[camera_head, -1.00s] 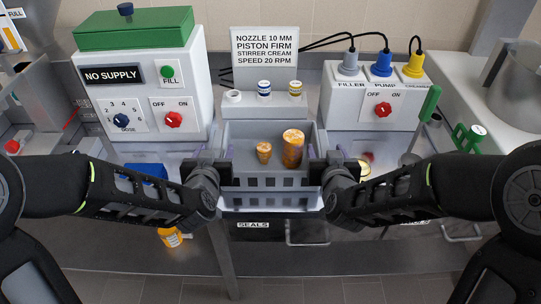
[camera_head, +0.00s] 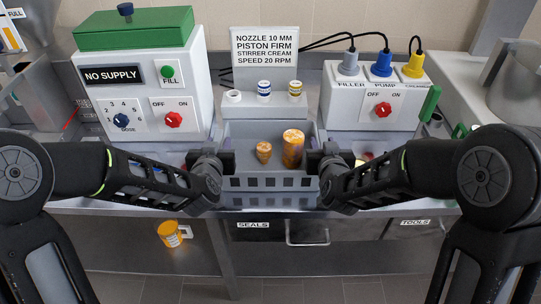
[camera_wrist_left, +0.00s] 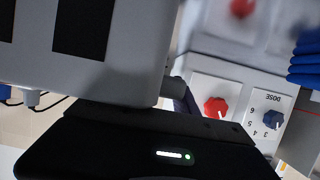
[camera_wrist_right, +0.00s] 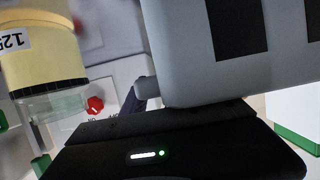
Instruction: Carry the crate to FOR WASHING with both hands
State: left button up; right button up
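The grey crate (camera_head: 270,183) with slotted walls is at the middle of the bench in the head view. A small orange piece (camera_head: 264,152) and a taller orange piece (camera_head: 293,149) are in it. My left gripper (camera_head: 224,164) is at its left end and my right gripper (camera_head: 318,162) at its right end, both seemingly shut on its end grips. The crate wall also shows close up in the left wrist view (camera_wrist_left: 120,60) and right wrist view (camera_wrist_right: 180,50). The fingertips are mostly hidden. No FOR WASHING sign is readable.
A white dosing machine (camera_head: 145,85) stands left, a pump box (camera_head: 375,95) right. Behind the crate is a stand (camera_head: 264,108) with small jars, below a sign (camera_head: 264,50).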

pick_arm(q)
grip_shut()
pick_arm(e)
grip_shut()
dwell(0.7)
